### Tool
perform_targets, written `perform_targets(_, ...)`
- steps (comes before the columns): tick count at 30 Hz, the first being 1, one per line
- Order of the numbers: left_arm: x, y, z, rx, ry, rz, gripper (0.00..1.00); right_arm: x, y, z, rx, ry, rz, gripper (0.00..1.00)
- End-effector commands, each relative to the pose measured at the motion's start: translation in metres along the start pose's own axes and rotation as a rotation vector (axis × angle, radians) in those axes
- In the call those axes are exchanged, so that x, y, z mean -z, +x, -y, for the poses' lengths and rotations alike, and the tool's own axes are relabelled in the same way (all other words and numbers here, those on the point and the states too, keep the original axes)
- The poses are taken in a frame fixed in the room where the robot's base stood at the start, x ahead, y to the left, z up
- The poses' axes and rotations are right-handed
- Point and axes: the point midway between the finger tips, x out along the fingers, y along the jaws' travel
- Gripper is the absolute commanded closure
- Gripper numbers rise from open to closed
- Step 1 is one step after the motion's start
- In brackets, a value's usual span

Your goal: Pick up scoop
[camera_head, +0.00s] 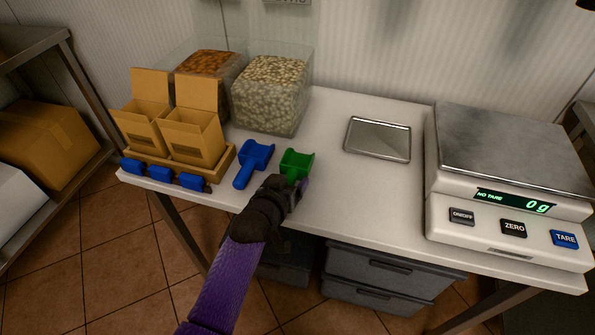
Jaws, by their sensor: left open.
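A green scoop (297,163) lies on the white table, its bowl pointing to the back. A blue scoop (254,160) lies just left of it, its handle toward the front edge. My left gripper (295,185) is at the near end of the green scoop, over its handle. The gripper is open, and it hides most of the handle; I cannot tell whether it touches it. My right gripper is out of view.
Two clear bins of nuts (270,95) and open cardboard boxes in a tray (228,160) stand behind and left. A metal tray (378,139) lies right of the scoops. A scale (510,185) reading 0 g fills the right end. Drawers (385,275) sit under the table.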

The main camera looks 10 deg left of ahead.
Motion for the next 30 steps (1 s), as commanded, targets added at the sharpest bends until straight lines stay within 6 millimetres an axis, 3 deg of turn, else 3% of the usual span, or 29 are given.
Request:
perform_targets(4, 0.002, -0.001, 0.000, 0.000, 0.000, -0.001, 0.23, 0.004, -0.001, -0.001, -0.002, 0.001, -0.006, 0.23)
perform_targets(5, 0.002, -0.001, 0.000, 0.000, 0.000, -0.001, 0.27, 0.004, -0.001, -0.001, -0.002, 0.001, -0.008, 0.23)
perform_targets(15, 0.001, -0.001, 0.000, 0.000, 0.000, 0.000, 0.99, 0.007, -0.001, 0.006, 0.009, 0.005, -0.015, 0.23)
perform_targets(26, 0.002, -0.002, 0.000, 0.000, 0.000, -0.001, 1.00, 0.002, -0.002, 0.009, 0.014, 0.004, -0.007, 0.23)
perform_targets(30, 0.029, -0.012, -0.006, -0.001, 0.000, -0.006, 1.00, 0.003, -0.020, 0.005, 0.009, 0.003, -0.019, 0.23)
